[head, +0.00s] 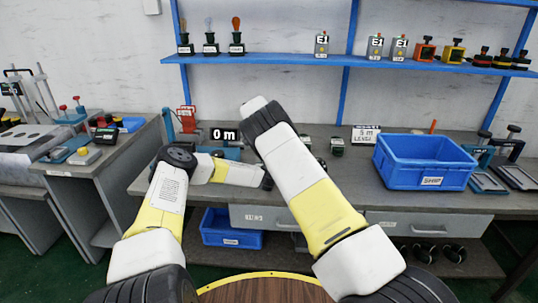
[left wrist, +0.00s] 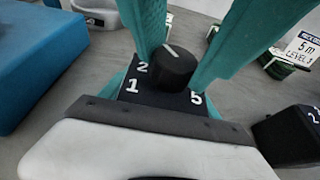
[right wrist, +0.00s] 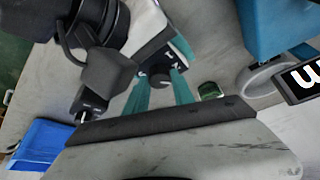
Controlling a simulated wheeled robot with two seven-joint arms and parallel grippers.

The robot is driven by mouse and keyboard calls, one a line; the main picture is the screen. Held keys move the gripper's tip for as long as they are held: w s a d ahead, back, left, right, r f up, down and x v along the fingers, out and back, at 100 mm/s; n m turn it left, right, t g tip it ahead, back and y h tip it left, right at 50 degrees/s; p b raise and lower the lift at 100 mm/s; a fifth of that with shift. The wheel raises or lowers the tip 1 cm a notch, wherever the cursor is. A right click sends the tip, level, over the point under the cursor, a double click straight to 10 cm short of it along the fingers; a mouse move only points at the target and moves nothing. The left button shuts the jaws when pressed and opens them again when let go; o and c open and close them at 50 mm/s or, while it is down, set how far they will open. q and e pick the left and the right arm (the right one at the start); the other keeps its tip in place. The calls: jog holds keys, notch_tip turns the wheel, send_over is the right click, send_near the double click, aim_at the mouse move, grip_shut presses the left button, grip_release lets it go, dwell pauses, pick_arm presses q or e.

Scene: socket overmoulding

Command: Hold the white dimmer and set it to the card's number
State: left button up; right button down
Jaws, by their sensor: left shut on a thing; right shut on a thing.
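The dimmer's black face (left wrist: 165,97) shows the numbers 1, 2 and 5 in the left wrist view; its white body is mostly hidden. My left gripper (left wrist: 168,108) is shut on the dimmer. Its black knob (left wrist: 172,68) has a white line pointing up and slightly left, past the 2; the number it meets is hidden. My right gripper (right wrist: 160,80) is shut on the knob, its teal fingers on either side. The card (head: 366,135) reads 5 m and LEVEL; its level digit, perhaps 3, is unclear. Both gripper tips are hidden behind my right arm in the head view.
A black display (head: 224,134) reads 0 m on the bench. A blue bin (head: 425,176) stands right of the card. Small green parts (head: 337,145) lie between. A blue shelf (head: 280,59) holds several devices above. My forearms cross close together.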

jog(key=shift+m+g+h, duration=0.3)
jog(key=shift+m+h, duration=0.1)
jog(key=shift+m, duration=0.9)
jog(key=shift+a, duration=0.1)
jog(key=c, duration=1.1)
grip_release()
jog(key=shift+o, duration=0.2)
jog(key=v, duration=1.2)
